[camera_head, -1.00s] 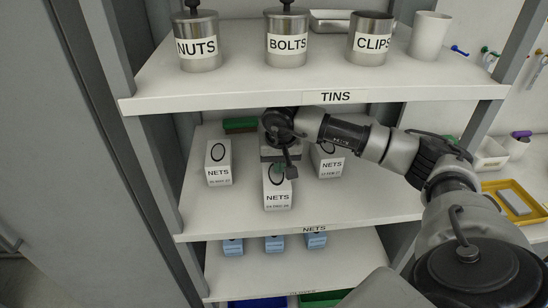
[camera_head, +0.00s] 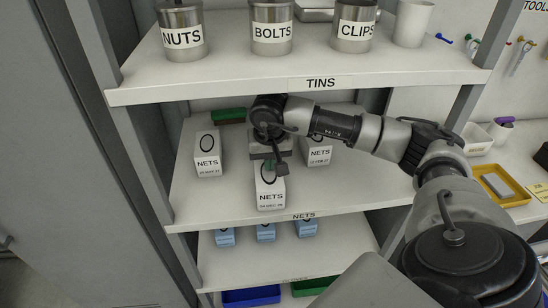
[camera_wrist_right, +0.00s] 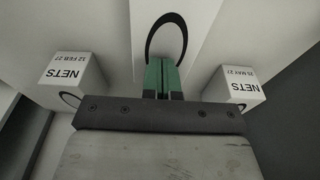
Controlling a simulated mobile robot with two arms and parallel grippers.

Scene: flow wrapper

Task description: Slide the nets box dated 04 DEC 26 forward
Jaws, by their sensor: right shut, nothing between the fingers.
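The nets box dated 04 DEC 26 (camera_head: 270,195) is a white carton with a black oval, in the middle of the NETS shelf (camera_head: 330,195), close to its front edge. It stands upright, forward of its two neighbours. My right gripper (camera_head: 272,166) is at the top and back of this box, pointing down, and hides part of it. In the right wrist view the green fingers (camera_wrist_right: 162,78) are together with nothing between them, over the box's oval (camera_wrist_right: 166,38); exact contact cannot be told. My left gripper is not in view.
A nets box dated 25 MAY 27 (camera_head: 207,155) stands to the left and one dated 12 FEB 27 (camera_head: 319,152) to the right. The TINS shelf (camera_head: 230,90) is above, with labelled tins. Small blue boxes (camera_head: 265,232) stand on the shelf below. A green item (camera_head: 229,116) lies at the back left.

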